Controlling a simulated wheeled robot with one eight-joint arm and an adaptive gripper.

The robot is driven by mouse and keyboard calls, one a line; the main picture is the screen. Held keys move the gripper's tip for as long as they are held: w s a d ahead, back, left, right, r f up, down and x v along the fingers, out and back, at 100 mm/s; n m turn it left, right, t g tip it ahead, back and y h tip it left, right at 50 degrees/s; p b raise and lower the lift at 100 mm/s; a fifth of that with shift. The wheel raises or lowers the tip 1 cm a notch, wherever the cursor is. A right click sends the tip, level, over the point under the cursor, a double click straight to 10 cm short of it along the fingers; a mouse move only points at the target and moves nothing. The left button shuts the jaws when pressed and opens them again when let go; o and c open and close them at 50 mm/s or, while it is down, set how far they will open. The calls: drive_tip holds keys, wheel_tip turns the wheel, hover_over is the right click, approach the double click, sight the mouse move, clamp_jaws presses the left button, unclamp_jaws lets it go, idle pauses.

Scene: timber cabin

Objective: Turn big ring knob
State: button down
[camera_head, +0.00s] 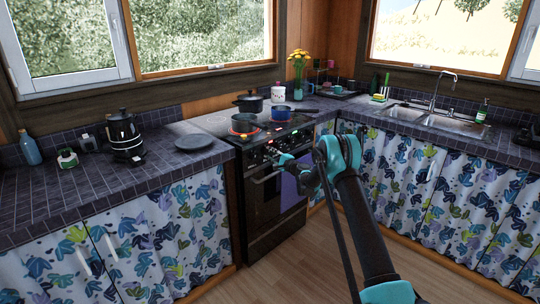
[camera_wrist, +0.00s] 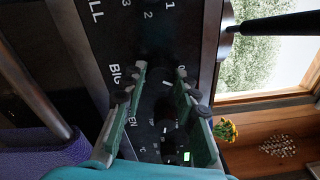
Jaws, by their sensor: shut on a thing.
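The stove (camera_head: 262,200) has a black front panel with several knobs, seen past my arm in the head view. In the wrist view my gripper (camera_wrist: 160,85) has its two green fingers on either side of a dark knob (camera_wrist: 161,76), shut on it. The label "BIG" is printed beside the left finger, and a "0" shows by the right one. The knob is dark against the dark panel, so its pointer angle is hard to tell. In the head view my gripper (camera_head: 283,159) is at the panel and the knob it holds is hidden.
A burner (camera_head: 243,132) glows red on the stove top. The oven handle and a purple towel (camera_head: 293,190) are just below my gripper. A grey plate (camera_head: 194,142) lies on the left counter. The floor is clear.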

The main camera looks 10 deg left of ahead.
drive_tip(key=n, duration=0.5)
drive_tip(key=shift+f+n, duration=0.15)
drive_tip(key=shift+n, duration=0.25)
idle(0.3)
drive_tip(key=c, duration=1.2)
unclamp_jaws()
drive_tip(key=shift+y, duration=0.3)
drive_tip(key=shift+o, duration=0.2)
drive_tip(key=shift+d, duration=0.1)
drive_tip(key=r+v, duration=0.1)
drive_tip(key=v, duration=1.1)
drive_tip(key=shift+f, duration=0.45)
